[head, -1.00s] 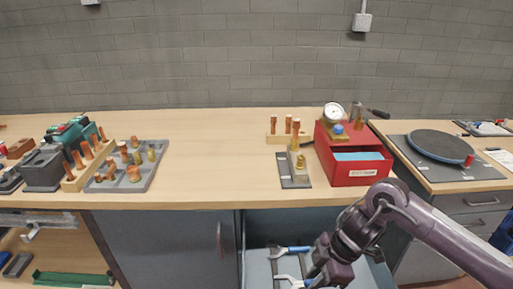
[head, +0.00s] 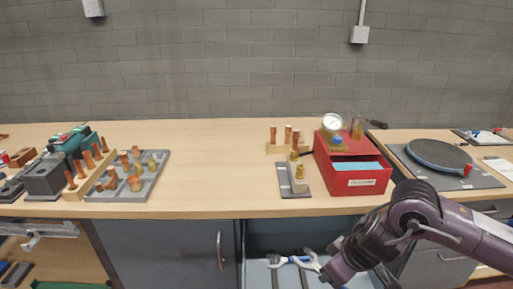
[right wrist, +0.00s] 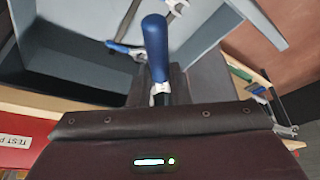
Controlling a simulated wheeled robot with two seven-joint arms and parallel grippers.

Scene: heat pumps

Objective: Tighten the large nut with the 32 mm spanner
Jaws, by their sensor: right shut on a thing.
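My right gripper (head: 328,272) is low over the open drawer, its fingertips partly hidden in the head view. In the right wrist view the gripper (right wrist: 160,92) is shut on a blue-handled spanner (right wrist: 155,45). I cannot read the spanner's size. Another blue-handled spanner (right wrist: 124,49) lies in the drawer behind it. Spanner heads (head: 308,260) show beside the gripper in the head view. A brass fitting (head: 299,173) stands on a small bracket (head: 286,188) on the bench; which part is the large nut is too small to tell. My left gripper is out of view.
The open drawer (head: 258,274) is below the bench front. A red box (head: 362,180) with a gauge (head: 331,121) stands right of the bracket. A grey tray of copper fittings (head: 151,181) is at left. The middle of the bench (head: 220,170) is clear.

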